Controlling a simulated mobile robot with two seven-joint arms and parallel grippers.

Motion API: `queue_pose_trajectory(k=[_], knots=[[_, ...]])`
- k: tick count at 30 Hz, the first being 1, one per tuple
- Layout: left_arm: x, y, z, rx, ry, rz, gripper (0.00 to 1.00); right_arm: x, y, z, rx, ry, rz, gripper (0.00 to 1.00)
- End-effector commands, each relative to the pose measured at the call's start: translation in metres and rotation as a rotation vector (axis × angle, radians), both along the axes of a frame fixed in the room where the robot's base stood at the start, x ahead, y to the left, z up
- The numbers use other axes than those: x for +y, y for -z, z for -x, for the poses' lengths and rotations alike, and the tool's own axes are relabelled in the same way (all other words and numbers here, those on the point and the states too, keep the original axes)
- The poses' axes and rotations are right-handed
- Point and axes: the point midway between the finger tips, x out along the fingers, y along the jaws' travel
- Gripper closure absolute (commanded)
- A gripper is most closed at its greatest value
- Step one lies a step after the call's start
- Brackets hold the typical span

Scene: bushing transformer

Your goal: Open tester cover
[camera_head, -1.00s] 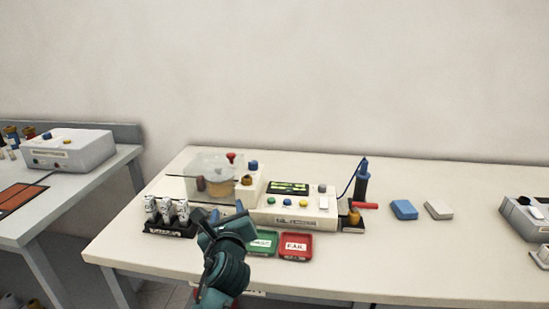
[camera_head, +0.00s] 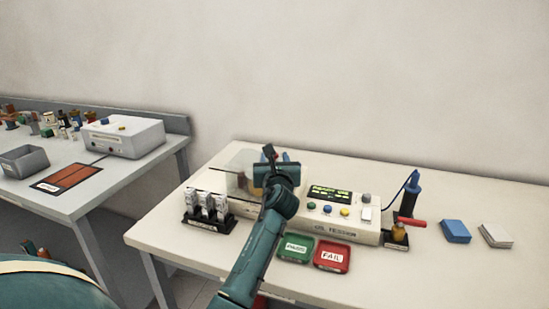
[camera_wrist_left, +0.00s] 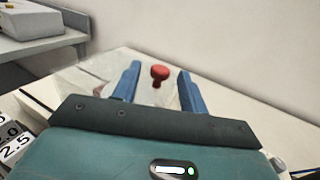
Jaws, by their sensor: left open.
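The oil tester (camera_head: 350,232) is a cream box with a lit screen and coloured buttons on the white table. Its clear cover (camera_head: 232,168) is down over the left part and partly hidden by my left arm. My left gripper (camera_head: 279,157) is over the cover, open. In the left wrist view, the red knob (camera_wrist_left: 159,73) of the cover shows between the two blue fingers (camera_wrist_left: 159,68), with a gap on each side. My right gripper is not in view.
A black rack (camera_head: 207,220) with white vials stands left of the tester. Green PASS (camera_head: 295,248) and red FAIL (camera_head: 332,256) trays lie in front. A probe stand (camera_head: 396,238), blue block (camera_head: 455,231) and pale block (camera_head: 495,236) are to the right.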

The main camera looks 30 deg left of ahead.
Motion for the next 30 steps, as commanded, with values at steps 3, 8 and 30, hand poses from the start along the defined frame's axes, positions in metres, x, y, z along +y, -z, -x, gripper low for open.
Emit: queue_pose_trajectory(k=[3,8,30], knots=[[0.0058,-0.0003,-0.0079,-0.001,0.000,-0.001,0.57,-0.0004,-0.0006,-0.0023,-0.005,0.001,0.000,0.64],[0.0082,0.0003,-0.0112,0.000,0.001,0.000,0.57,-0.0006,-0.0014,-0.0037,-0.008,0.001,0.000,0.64],[0.0078,0.0004,-0.0109,0.000,0.001,0.000,1.00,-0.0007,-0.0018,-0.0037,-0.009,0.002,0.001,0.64]])
